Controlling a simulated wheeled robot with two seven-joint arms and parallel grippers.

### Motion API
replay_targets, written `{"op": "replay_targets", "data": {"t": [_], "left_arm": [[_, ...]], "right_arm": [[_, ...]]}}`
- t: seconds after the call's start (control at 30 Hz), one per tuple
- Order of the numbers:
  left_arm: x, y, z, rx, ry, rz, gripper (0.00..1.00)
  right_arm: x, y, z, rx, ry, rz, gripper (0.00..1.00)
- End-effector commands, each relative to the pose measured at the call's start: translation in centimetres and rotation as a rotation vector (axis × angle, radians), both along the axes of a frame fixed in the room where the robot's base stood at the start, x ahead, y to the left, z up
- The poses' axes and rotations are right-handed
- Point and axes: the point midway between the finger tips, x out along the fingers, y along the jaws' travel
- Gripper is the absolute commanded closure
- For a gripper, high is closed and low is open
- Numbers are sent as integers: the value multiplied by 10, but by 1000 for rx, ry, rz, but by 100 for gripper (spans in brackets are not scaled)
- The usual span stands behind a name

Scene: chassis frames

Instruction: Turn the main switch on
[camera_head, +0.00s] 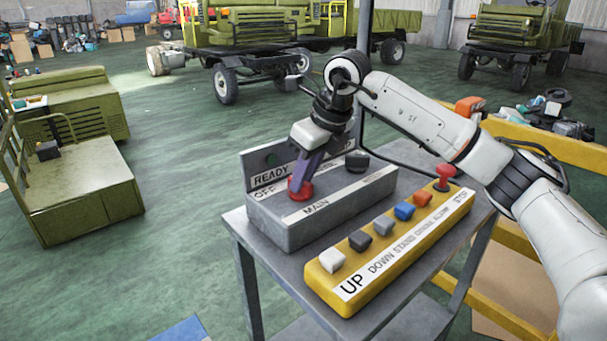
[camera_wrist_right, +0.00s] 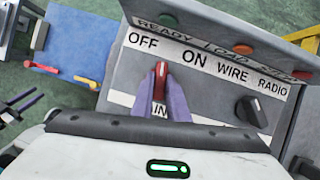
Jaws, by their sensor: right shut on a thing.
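The main switch is a red knob (camera_head: 300,190) on top of the grey control box (camera_head: 290,236), near the OFF label. In the right wrist view the red knob (camera_wrist_right: 161,69) points up between the OFF and ON labels, nearer OFF. My right gripper (camera_head: 302,184) reaches down from above, its purple fingers shut on the knob. The fingers (camera_wrist_right: 162,92) sit on both sides of the knob and partly cover the MAIN label below it.
A black WIRE/RADIO knob (camera_wrist_right: 250,111) sits beside the switch. A yellow button panel (camera_head: 340,283) with a red stop button (camera_head: 445,172) lies in front on the grey table (camera_head: 400,325). Green trucks (camera_head: 250,30) stand behind.

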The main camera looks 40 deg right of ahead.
Motion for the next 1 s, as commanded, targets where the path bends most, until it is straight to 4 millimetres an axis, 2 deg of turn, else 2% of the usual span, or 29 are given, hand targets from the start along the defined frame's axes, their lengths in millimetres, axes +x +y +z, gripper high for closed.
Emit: {"op": "replay_targets", "data": {"t": [0.6,1.0], "left_arm": [[1,3,6,0,-4,5,69],[1,3,7,0,-4,5,69]], "right_arm": [[1,6,2,2,-4,-582,100],[2,7,2,2,-4,-868,100]]}}
